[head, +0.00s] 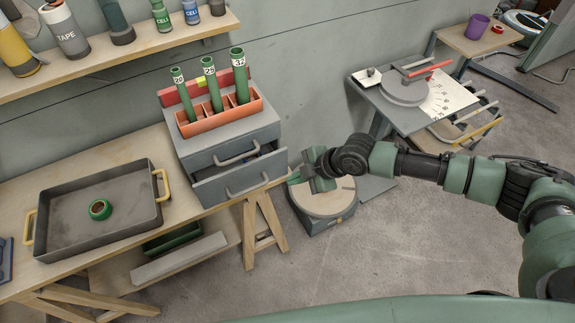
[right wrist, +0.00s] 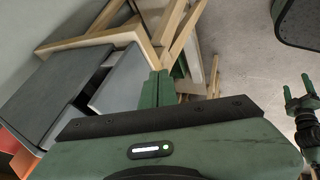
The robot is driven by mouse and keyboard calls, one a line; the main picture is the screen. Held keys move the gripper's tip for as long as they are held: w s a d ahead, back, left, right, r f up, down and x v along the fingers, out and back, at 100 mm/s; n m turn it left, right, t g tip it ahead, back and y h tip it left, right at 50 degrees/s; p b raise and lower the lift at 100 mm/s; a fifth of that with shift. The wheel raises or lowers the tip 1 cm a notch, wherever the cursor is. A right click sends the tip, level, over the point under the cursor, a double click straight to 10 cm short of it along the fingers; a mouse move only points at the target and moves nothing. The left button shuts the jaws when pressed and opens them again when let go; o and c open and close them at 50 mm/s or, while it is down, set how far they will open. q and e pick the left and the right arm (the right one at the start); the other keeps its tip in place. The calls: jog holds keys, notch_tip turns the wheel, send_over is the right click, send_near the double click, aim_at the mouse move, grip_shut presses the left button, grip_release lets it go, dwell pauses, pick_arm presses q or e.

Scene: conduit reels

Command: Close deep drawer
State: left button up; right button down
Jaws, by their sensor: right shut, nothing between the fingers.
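A grey two-drawer cabinet (head: 225,130) stands on the wooden bench against the wall. Its lower, deep drawer (head: 243,182) is pulled part way out, with a dark gap above its front. The upper drawer (head: 232,150) looks shut. In the right wrist view, the cabinet (right wrist: 55,85) and the pulled-out drawer (right wrist: 118,78) are on the left. My right gripper (head: 293,178) is shut and empty, just right of the deep drawer's front. Its green fingers (right wrist: 155,90) are together in the right wrist view. Whether they touch the drawer is unclear.
An orange rack (head: 215,118) with green tubes stands on the cabinet. A dark tray (head: 70,240) holding a green roll (head: 99,209) lies left on the bench. A round-topped stool-like unit (head: 330,205) stands on the floor beneath my right gripper. Floor in front is clear.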

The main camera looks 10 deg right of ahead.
aim_at(286, 158)
jog(key=w, duration=0.1)
jog(key=w+a, duration=0.1)
jog(key=w+p, duration=0.1)
jog(key=shift+w+a+f, duration=0.15)
jog(key=shift+w+a, duration=0.15)
pick_arm(q)
jog(key=shift+w+d+r, duration=0.1)
jog(key=shift+d+r, duration=0.55)
jog(key=shift+d, duration=0.2)
pick_arm(e)
jog(key=shift+w, duration=0.15)
jog(key=shift+w+a+f+b, duration=0.1)
jog(key=shift+w+f+b, duration=0.15)
jog(key=shift+b, duration=0.15)
jog(key=w+b, duration=0.1)
jog(key=b, duration=0.1)
jog(key=w+a+b, duration=0.1)
jog(key=w, duration=0.1)
jog(key=shift+w+f+b, duration=0.1)
jog(key=shift+b, duration=0.3)
jog(key=shift+w+a+b, duration=0.1)
jog(key=shift+w+b, duration=0.2)
jog(key=shift+w+r, duration=0.1)
jog(key=shift+r, duration=0.15)
pick_arm(q)
notch_tip(286, 158, down, 5)
jog(key=shift+a+f, duration=0.1)
pick_arm(e)
jog(key=shift+r, duration=0.25)
